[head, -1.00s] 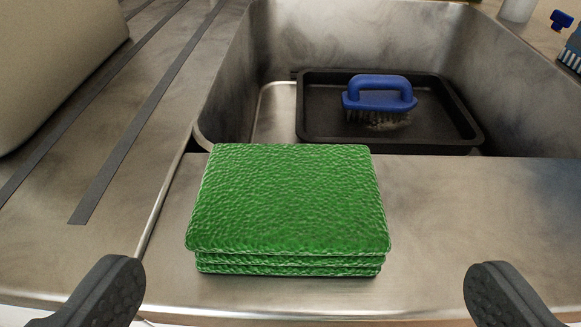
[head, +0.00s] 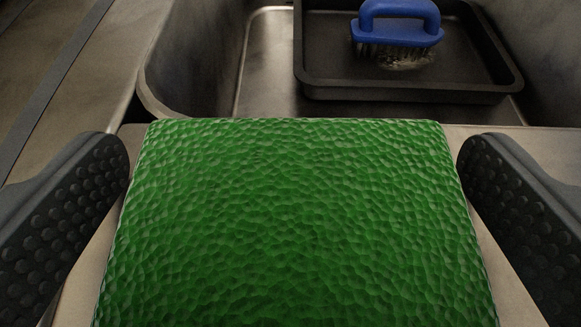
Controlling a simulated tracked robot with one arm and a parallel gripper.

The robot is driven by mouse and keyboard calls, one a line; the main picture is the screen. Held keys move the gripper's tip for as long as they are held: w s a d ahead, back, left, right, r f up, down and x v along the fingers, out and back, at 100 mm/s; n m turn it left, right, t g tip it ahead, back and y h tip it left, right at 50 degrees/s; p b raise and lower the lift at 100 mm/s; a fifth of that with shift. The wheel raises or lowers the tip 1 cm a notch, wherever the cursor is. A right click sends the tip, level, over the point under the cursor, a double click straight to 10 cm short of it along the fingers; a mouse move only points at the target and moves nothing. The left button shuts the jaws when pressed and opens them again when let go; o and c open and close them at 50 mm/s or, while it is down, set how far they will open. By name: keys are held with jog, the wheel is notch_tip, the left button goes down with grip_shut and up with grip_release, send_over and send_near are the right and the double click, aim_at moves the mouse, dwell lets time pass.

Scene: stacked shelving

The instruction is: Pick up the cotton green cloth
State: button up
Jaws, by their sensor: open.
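The green cloth (head: 295,220) is a folded, textured square that fills the lower middle of the head view. It lies on the metal counter at the near edge of the sink. My gripper (head: 293,165) is open, with one dark, studded finger on the left side of the cloth and the other on the right. The fingertips are close to the cloth's side edges; I cannot tell whether they touch it. The cloth's near edge is cut off by the bottom of the picture.
Behind the cloth is the metal sink basin (head: 200,75). A black tray (head: 480,75) sits in it with a blue-handled brush (head: 398,35) on it. Grooved metal counter (head: 75,75) runs along the left.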

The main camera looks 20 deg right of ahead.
jog(key=shift+c, duration=0.3)
jog(key=c, duration=1)
jog(key=shift+o, duration=0.2)
jog(key=shift+r, duration=0.1)
